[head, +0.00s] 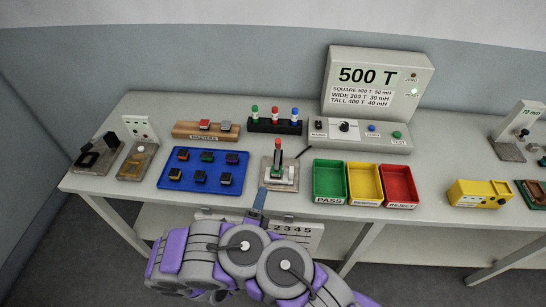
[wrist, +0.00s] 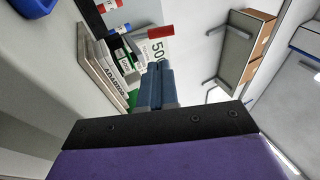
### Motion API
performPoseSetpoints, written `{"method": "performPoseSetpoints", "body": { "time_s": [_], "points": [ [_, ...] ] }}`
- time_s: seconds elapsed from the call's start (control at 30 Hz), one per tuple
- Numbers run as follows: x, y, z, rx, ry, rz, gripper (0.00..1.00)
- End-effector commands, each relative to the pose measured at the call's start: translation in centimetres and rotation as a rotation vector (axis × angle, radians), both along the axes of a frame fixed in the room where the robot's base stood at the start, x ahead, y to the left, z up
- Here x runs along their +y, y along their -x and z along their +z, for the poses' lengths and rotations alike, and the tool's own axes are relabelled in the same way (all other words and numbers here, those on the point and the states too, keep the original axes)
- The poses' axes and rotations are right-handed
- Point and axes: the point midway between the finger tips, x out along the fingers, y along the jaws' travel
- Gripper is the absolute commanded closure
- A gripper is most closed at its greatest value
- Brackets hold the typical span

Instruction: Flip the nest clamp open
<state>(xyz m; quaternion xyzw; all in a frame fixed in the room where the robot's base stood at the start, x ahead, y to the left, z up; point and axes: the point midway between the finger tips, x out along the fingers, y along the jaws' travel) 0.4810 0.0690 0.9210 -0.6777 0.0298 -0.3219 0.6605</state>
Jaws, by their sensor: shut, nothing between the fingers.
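The nest clamp (head: 278,150) is on a small fixture with a pale base plate (head: 291,184) at the front middle of the bench. Its red-tipped handle stands roughly upright over a green and white part. My gripper (head: 260,195) is just in front of the fixture, slightly left of the handle, and appears apart from it. In the wrist view my gripper (wrist: 157,75) has its blue-grey fingers together with nothing between them. A red piece (wrist: 160,31) beyond the fingertips looks like the handle tip.
A blue tray (head: 165,183) with several dark parts lies left of the fixture. Green (head: 317,180), yellow and red bins stand close on its right. Behind are a rack of coloured-top pieces (head: 262,125) and a test meter (head: 373,82) reading 500 T.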

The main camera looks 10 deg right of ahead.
Motion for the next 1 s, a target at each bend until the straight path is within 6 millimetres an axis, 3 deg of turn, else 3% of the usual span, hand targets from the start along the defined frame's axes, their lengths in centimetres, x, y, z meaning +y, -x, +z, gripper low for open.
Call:
{"method": "performPoseSetpoints", "body": {
  "time_s": [0.47,1.0],
  "points": [
    [-0.1,-0.4,0.1,0.002,0.003,0.003,1.00],
    [-4.5,-7.6,3.6,0.000,0.000,0.000,1.00]
  ]
}}
